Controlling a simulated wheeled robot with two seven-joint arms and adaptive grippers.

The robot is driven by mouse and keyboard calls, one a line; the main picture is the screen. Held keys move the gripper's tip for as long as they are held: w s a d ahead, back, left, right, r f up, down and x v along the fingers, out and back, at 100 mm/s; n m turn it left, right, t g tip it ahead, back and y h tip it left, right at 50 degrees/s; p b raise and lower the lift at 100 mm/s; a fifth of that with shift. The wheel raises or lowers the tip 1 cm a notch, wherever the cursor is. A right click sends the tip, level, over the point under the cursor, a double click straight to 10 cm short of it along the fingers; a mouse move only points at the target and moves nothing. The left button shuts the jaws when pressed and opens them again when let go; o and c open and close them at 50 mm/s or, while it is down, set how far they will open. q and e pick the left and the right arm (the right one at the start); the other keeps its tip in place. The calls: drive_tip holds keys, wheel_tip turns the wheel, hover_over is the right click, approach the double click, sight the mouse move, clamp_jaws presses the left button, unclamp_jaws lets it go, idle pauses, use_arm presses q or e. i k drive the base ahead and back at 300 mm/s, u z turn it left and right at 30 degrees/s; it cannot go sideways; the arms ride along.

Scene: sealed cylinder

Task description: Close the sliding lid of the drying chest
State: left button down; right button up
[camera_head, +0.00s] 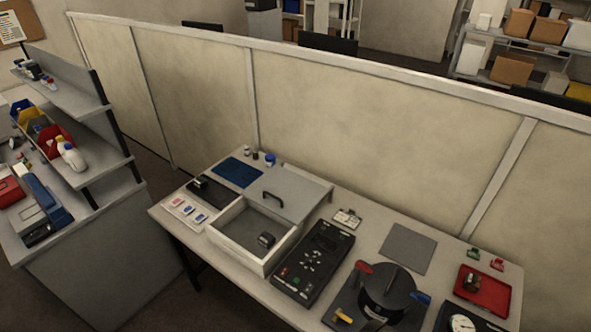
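The drying chest (265,265) is a pale open-topped box on the table, left of its middle. Its grey sliding lid (300,190) sits toward the back, with a dark handle (273,196) near its front edge. The front part of the chest is open and shows a grey floor. A small dark object (266,239) lies inside, near the right wall. Neither of my grippers is in view.
A black control panel (315,262) stands close to the chest's right side. A black cylinder (388,290) with coloured handles is further right, then a red tray (484,291). A white tray with small coloured items (186,209) and a blue mat (237,172) lie left.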

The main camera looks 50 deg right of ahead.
sight(291, 197)
drive_tip(key=i, duration=1.9)
drive_tip(key=z, duration=3.2)
